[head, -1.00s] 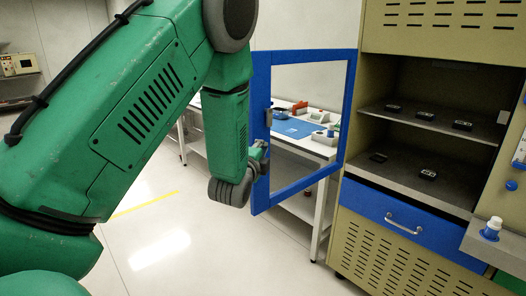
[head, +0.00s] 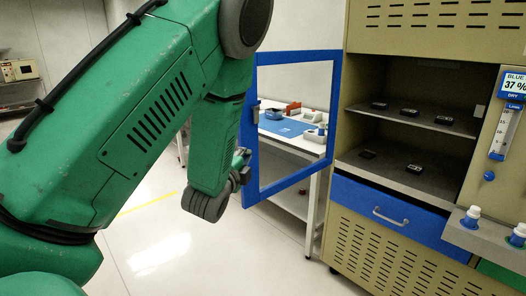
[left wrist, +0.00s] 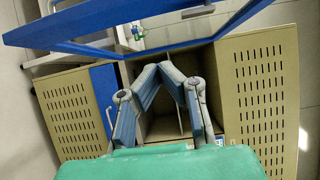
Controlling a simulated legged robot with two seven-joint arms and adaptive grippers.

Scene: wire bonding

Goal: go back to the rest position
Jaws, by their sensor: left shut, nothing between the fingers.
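The green left arm comes in from the left in the head view, and my left gripper (head: 243,165) shows small beside its wrist, partly hidden by the arm. It is close to the left edge of the open blue-framed door (head: 292,189); I cannot tell if they touch. In the left wrist view the two fingers of my left gripper (left wrist: 161,66) angle in to meet at their tips, shut and empty. The blue door frame (left wrist: 75,25) crosses the top of that view. My right gripper is not in view.
The beige cabinet (head: 375,245) has open shelves with several small black parts and a blue drawer (head: 388,211). A side ledge (head: 478,236) holds white-capped bottles. A white table (head: 290,143) with a blue mat stands behind the door. Floor at lower left is clear.

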